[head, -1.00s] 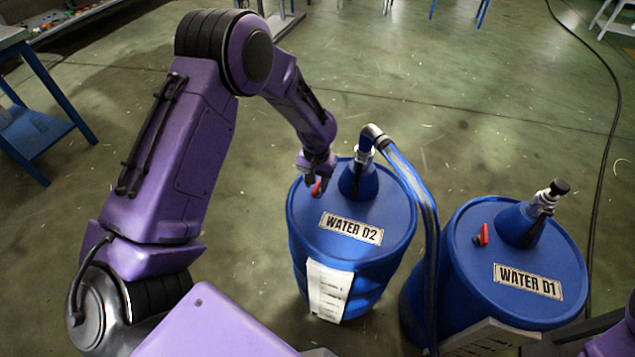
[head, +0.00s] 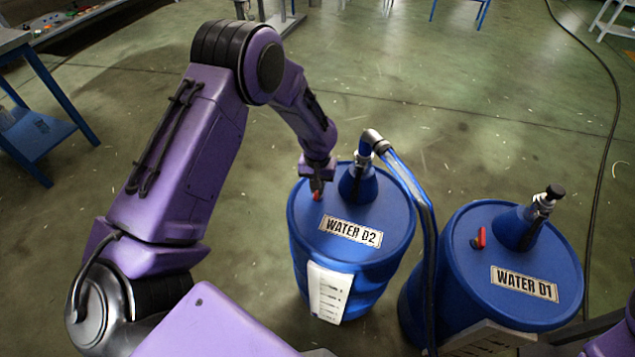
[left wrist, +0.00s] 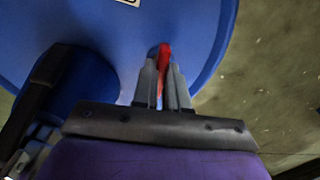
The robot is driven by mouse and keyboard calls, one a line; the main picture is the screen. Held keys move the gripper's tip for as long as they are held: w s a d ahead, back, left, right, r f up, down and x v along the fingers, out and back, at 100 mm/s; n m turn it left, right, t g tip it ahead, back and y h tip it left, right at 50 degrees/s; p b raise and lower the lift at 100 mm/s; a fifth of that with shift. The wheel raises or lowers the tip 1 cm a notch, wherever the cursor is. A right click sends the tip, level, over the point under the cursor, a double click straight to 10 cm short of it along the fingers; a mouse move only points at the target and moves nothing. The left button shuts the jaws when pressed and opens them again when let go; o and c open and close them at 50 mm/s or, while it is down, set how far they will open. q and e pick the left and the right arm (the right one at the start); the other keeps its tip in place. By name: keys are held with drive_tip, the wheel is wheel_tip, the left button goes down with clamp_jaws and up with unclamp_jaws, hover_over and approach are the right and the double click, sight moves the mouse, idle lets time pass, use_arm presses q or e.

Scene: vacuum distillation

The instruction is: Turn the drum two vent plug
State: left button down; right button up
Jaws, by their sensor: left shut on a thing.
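The drum marked WATER D2 (head: 370,262) is blue and stands upright in the middle of the head view. Its red vent plug (head: 316,196) sits on the lid, left of the blue cone fitting. My left gripper (head: 317,188) reaches down onto the plug from above. In the left wrist view the two grey fingers (left wrist: 163,90) are closed around the red plug (left wrist: 165,52), whose top end shows between and beyond them. The fingers partly hide the plug in both views. My right gripper is not seen.
A second blue drum, WATER D1 (head: 465,265), stands to the right with its own red plug (head: 481,238) and a black-capped fitting (head: 552,193). A hose (head: 420,200) runs from the D2 fitting down between the drums.

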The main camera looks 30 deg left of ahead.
use_arm(q)
drive_tip(key=n+p, duration=0.2)
drive_tip(key=shift+r+n+p, duration=0.3)
drive_tip(key=shift+r+p, duration=0.05)
drive_tip(key=shift+f+n+p, duration=0.1)
drive_tip(key=shift+n+p, duration=0.55)
drive_tip(key=shift+n, duration=0.15)
drive_tip(key=n+p, duration=0.1)
drive_tip(key=n, duration=0.1)
drive_tip(key=shift+n+p, duration=0.3)
drive_tip(key=shift+n, duration=0.1)
drive_tip(key=n+p, duration=0.1)
drive_tip(key=n, duration=0.1)
drive_tip(key=shift+n, duration=0.4)
drive_tip(key=n+p, duration=0.1)
drive_tip(key=n, duration=0.1)
drive_tip(key=shift+f+n, duration=0.1)
drive_tip(key=shift+n, duration=0.2)
drive_tip(key=n, duration=0.3)
drive_tip(key=shift+n, duration=0.4)
drive_tip(key=n+p, duration=0.1)
drive_tip(key=n, duration=0.4)
drive_tip(key=shift+w+a+n, duration=0.1)
drive_tip(key=shift+n, duration=0.6)
